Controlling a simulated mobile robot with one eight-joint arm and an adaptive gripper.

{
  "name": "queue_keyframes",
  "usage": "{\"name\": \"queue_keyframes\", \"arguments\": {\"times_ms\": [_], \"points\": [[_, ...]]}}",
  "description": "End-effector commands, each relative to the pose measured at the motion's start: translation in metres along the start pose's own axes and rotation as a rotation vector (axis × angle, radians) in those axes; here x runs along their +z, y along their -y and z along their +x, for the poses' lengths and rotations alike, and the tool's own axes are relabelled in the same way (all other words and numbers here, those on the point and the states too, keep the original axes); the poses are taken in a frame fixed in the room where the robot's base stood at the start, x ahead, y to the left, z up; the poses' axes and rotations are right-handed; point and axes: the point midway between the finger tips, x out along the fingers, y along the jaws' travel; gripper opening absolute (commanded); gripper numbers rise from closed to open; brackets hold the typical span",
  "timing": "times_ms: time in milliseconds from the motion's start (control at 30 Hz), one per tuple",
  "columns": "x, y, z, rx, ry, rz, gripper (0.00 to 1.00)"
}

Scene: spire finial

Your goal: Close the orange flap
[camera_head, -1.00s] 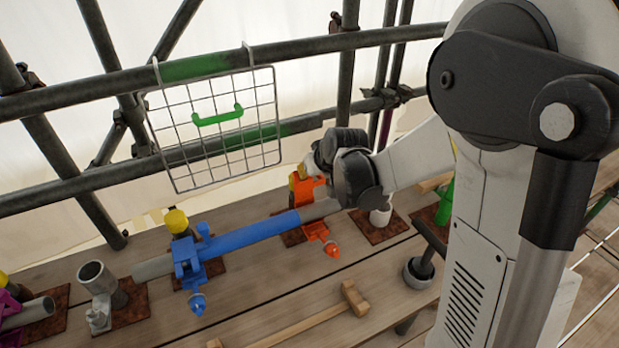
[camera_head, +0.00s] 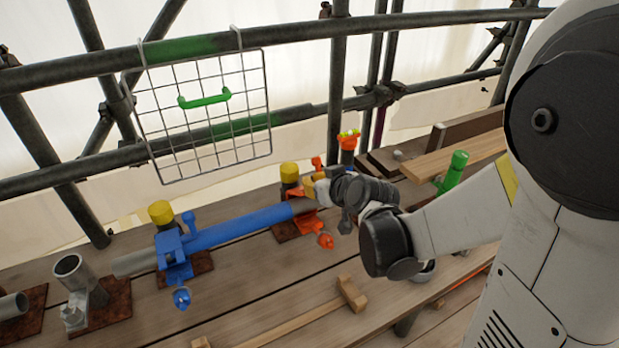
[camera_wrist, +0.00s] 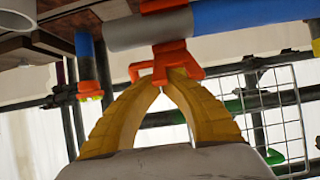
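The orange clamp (camera_head: 308,222) sits around the grey end of a blue tube (camera_head: 240,229), on a rusty plate. Its orange flap (camera_head: 317,163) stands up beside the tube, partly hidden by my gripper. An orange swing bolt (camera_head: 325,241) hangs at the near side. My gripper (camera_head: 310,186) is at the clamp from the right. In the wrist view the yellow fingertips (camera_wrist: 166,77) come together against the orange part (camera_wrist: 166,62) under the tube. I cannot tell whether any of it is pinched between them.
A blue clamp (camera_head: 174,252) holds the tube farther left. Yellow-capped posts (camera_head: 161,213) stand behind the tube. A wire basket (camera_head: 207,125) hangs on the scaffold rail. A wooden mallet (camera_head: 350,294) lies in front. A green post (camera_head: 452,172) and planks (camera_head: 455,157) are at the right.

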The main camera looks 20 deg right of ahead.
Motion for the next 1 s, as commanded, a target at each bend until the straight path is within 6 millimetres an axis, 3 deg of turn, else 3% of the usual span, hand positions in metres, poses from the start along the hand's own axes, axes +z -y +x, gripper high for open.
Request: {"name": "queue_keyframes", "arguments": {"times_ms": [500,1000], "points": [[0.038,0.0,-0.002,0.001,0.001,0.0,0.0],[0.051,0.0,0.001,0.0,0.0,0.0,0.0]]}}
